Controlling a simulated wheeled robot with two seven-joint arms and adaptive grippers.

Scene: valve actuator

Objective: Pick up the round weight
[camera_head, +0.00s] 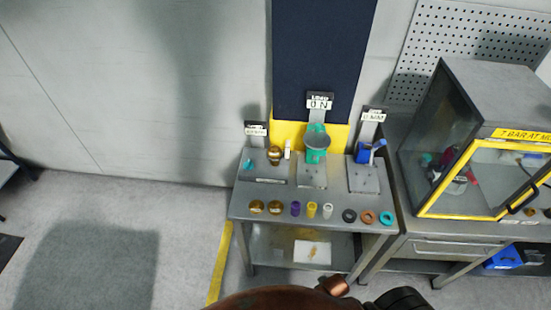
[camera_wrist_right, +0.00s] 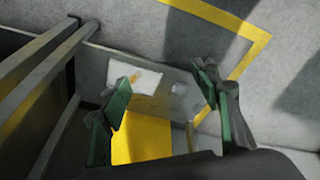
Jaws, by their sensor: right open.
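Two round brass-coloured pieces, which look like round weights, stand at the front left of the metal table: one at the left (camera_head: 256,206) and one beside it (camera_head: 275,207). Another brass-coloured round piece (camera_head: 274,154) is at the back left by a display stand. I cannot tell which one is the task's weight. My right gripper (camera_wrist_right: 163,78) shows in the right wrist view with its green-padded fingers apart and nothing between them. It points toward the lower shelf, with no weight in that view. My left gripper is not in view.
A yellow-framed glass cabinet (camera_head: 467,140) stands at the right. A white sheet (camera_wrist_right: 135,77) lies on the lower shelf.

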